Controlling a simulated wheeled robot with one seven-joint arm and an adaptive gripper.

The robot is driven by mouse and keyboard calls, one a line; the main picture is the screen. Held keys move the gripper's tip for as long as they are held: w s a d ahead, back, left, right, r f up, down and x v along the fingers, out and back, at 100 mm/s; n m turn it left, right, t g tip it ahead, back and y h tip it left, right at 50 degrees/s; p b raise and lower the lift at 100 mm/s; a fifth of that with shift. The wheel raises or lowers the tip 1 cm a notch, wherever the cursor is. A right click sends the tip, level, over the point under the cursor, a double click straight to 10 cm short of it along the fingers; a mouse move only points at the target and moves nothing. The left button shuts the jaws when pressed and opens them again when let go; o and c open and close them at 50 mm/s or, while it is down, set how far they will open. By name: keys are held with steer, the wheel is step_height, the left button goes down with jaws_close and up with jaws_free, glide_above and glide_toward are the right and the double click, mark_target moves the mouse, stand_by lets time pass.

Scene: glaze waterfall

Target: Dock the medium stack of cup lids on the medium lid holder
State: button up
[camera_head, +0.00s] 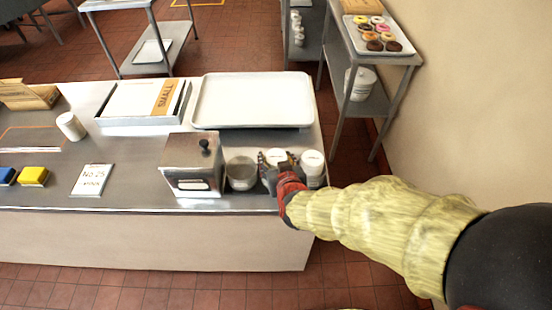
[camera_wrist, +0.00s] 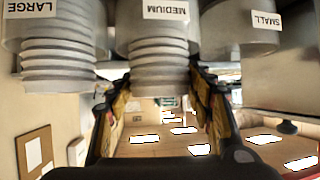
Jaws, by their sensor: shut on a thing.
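In the head view my gripper (camera_head: 278,162) reaches the row of lid holders from the right, its fingers on both sides of the white medium lid stack (camera_head: 276,156). The wrist picture is upside down. There my gripper (camera_wrist: 158,82) is shut on the medium lid stack (camera_wrist: 159,65), which stands in line with the grey cylindrical medium holder (camera_wrist: 145,32). The lowest lids meet the holder's rim; whether they are fully seated is unclear. The large holder (camera_wrist: 32,30) carries its own lid stack (camera_wrist: 57,73). The small holder (camera_wrist: 240,36) shows no lids and appears as a grey cylinder in the head view (camera_head: 240,174).
A metal box with a black knob (camera_head: 192,165) stands left of the holders. The white-topped large lid stack (camera_head: 312,158) is close on the right. The counter's front edge is near.

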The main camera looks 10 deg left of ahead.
steer(key=shift+f+b, duration=0.3)
steer(key=shift+f, duration=0.1)
steer(key=o, duration=0.9)
steer(key=p+v, duration=0.6)
steer(key=v, duration=0.5)
stand_by(0.7)
